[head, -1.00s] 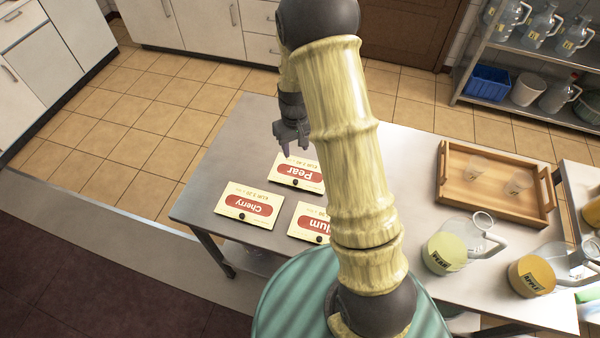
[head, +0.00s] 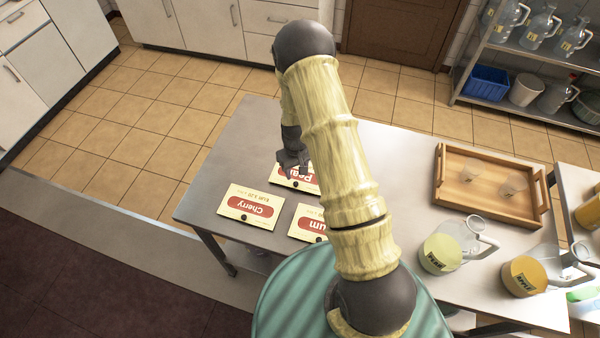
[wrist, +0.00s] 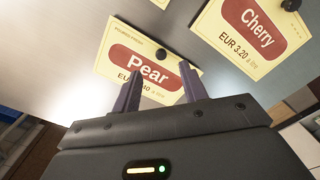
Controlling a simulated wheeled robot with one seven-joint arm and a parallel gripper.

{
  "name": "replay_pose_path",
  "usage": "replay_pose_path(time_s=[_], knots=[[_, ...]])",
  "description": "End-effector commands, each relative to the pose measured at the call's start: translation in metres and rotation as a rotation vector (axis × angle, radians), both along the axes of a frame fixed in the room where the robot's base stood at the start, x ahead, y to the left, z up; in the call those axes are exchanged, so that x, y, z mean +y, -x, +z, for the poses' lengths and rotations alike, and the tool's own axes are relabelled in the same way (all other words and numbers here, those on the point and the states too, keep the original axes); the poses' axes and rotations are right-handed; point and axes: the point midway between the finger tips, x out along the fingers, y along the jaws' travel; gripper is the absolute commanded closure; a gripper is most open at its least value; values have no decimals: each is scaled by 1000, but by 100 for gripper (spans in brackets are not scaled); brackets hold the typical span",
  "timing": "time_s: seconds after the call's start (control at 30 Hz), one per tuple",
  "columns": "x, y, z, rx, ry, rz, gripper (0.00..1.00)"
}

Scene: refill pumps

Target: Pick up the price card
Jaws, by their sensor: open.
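Three cream price cards with red ovals lie on the metal table. The Pear card (head: 301,184) is farthest back and partly hidden by my gripper (head: 290,166). The Cherry card (head: 251,207) is at the left, and a card ending in "um" (head: 306,224) is at the front, partly covered by my arm. In the wrist view, the open fingers of my gripper (wrist: 161,92) point at the Pear card (wrist: 135,58), with nothing between them. Whether they touch the card I cannot tell. The Cherry card (wrist: 262,45) is to its right there.
The metal table (head: 400,160) holds a wooden tray (head: 440,185) with two clear cups. A yellow-green jug (head: 440,254) and an orange jug (head: 524,276) stand at the right. A shelf with jugs and a blue bin (head: 488,83) is behind.

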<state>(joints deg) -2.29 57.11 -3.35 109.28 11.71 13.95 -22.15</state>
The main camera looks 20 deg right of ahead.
Motion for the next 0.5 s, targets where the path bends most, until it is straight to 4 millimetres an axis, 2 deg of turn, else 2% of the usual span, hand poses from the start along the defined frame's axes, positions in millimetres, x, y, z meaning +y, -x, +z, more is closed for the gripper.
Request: replay_pose_path(time_s=[0.2,0.5], knots=[[0,0,-19,1,0,-1,57],[0,0,-22,0,0,0,57]])
